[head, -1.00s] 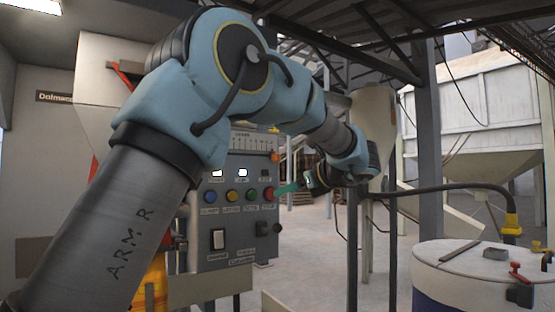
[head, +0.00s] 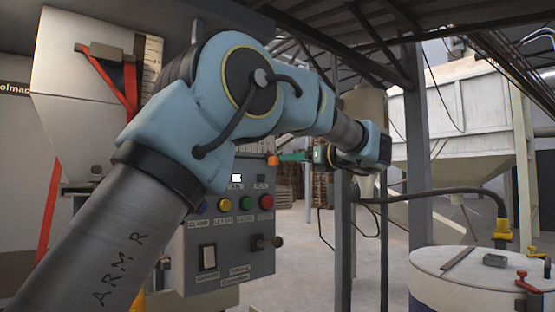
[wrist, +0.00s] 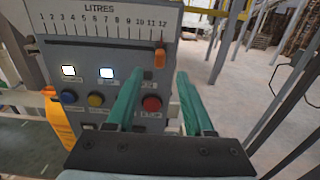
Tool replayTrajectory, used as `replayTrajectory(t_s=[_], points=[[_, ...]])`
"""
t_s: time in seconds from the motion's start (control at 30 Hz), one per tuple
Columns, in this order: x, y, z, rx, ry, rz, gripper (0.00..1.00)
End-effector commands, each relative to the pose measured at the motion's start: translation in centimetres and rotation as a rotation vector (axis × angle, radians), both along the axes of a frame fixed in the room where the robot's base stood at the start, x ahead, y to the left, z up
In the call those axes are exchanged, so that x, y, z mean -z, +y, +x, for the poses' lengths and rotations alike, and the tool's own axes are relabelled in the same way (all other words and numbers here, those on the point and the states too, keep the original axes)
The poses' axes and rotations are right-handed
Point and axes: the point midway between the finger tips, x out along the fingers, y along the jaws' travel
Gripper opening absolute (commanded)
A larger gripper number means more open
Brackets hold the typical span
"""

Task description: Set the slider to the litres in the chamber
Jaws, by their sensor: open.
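The slider's orange knob (wrist: 160,56) sits at the right end of the LITRES scale (wrist: 105,26), near 12, in the wrist view. The knob also shows in the head view (head: 273,160). My gripper (wrist: 157,80) is open and empty, its two green fingers pointing at the panel just below the knob, one to either side of it. In the head view my gripper (head: 285,156) is right beside the knob; I cannot tell whether it touches. The chamber (head: 85,120) stands at the left with a graduated strip (head: 149,62); my arm hides part of it, and its level is unclear.
The grey control panel (head: 225,255) carries coloured buttons, including a red button (wrist: 151,104), below the slider. A black switch (head: 208,257) and a side knob (head: 265,242) are lower down. A white-topped drum (head: 475,275) stands at right. Floor between is open.

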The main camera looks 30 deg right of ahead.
Motion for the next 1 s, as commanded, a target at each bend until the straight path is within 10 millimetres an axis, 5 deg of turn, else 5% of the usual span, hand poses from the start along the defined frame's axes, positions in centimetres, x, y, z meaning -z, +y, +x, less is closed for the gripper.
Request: replayTrajectory(t_s=[0.4, 0.8, 1.0], points=[[-0.1, 1.3, 6.5, -0.001, 0.001, -0.001, 0.53], [0.0, 1.4, 7.1, 0.000, 0.001, -0.002, 0.53], [0.0, 1.4, 7.1, 0.000, 0.001, -0.002, 0.30]])
